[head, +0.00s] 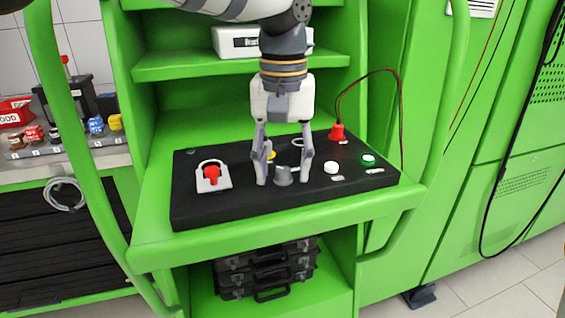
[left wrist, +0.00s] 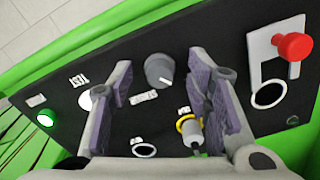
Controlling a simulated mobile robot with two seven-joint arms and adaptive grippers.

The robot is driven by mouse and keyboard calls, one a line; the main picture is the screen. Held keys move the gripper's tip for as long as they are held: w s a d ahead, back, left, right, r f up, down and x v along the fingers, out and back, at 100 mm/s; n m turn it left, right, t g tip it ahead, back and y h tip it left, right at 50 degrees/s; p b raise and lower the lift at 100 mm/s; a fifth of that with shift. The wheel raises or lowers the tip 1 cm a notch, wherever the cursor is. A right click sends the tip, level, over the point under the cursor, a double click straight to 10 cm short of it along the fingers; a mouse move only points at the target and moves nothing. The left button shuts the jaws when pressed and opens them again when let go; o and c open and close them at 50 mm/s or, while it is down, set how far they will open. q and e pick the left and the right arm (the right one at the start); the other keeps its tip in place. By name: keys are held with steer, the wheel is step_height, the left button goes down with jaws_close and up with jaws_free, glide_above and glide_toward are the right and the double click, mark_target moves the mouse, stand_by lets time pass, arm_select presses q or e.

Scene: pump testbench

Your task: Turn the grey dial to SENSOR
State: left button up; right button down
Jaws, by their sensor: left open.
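The grey dial (head: 283,176) sits on the black control panel (head: 205,212), near the middle of its front part. In the left wrist view the dial (left wrist: 159,70) shows beyond and between my fingertips, with a light pointer mark and a small white label beside it that I cannot read. My left gripper (head: 283,180) points down over the panel with its two fingers spread, one on each side of the dial in the head view. Its open fingers also show in the left wrist view (left wrist: 160,80), with no visible contact on the dial. My right gripper is not in view.
On the panel, a red knob on a white plate (head: 211,177) stands left. A white button (head: 331,168), a green button (head: 368,160) and a red plug with cable (head: 337,132) stand right. A yellow-ringed connector (left wrist: 189,128) is close to my fingers. Green shelf walls surround the panel.

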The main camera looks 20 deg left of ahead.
arm_select(q)
jaws_close()
steer(key=shift+m, duration=0.4)
steer(key=m, duration=0.7)
steer(key=shift+m, duration=0.3)
steer(key=m, duration=0.3)
steer(key=shift+m, duration=2.2)
